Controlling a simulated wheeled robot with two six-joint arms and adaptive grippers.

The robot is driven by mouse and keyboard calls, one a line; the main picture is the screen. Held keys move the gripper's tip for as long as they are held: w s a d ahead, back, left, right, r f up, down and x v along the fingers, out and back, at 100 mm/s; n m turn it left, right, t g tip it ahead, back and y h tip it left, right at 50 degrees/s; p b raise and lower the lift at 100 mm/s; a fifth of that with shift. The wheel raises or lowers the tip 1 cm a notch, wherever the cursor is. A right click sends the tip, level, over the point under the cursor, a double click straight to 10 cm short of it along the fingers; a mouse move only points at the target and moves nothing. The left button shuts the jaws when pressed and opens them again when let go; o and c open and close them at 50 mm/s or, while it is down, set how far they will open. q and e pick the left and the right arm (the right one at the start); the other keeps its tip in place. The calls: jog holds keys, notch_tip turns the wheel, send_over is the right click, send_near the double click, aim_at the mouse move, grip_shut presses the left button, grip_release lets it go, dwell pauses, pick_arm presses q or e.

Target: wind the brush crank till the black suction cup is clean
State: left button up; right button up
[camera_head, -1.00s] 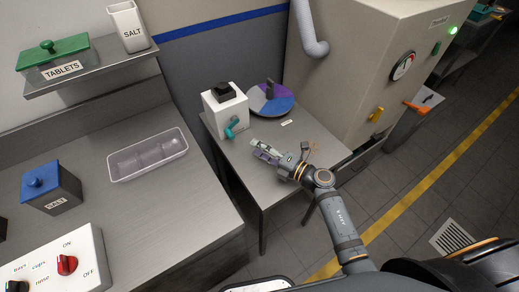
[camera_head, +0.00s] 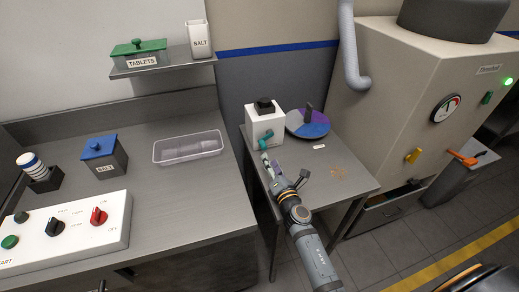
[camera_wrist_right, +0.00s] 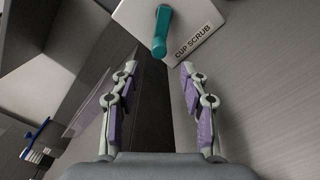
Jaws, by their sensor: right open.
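The cup scrub box (camera_head: 262,128) is white and stands at the back left corner of the small metal table. A black block (camera_head: 265,105) sits on its top; I cannot tell whether this is the suction cup. My right gripper (camera_head: 284,166) is open and empty in front of the box. In the wrist view its fingertips (camera_wrist_right: 159,70) are spread on either side below the crank, apart from it. My left gripper is not in view.
A disc with coloured sectors (camera_head: 309,130) and a dark upright handle lies right of the box. The small table (camera_head: 345,178) is mostly clear. A big beige machine (camera_head: 400,90) stands to the right. The counter at left holds a clear tray (camera_head: 188,147) and a switch panel (camera_head: 75,228).

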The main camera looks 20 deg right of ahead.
aim_at(265, 149)
jog(key=w, duration=0.4)
jog(key=shift+r, duration=0.1)
jog(key=w+b, duration=0.1)
jog(key=w, duration=0.2)
jog(key=shift+w+a, duration=0.1)
jog(key=shift+w, duration=0.55)
jog(key=shift+c, duration=0.9)
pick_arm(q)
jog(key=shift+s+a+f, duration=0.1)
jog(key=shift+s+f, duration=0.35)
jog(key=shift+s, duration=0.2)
pick_arm(e)
grip_shut()
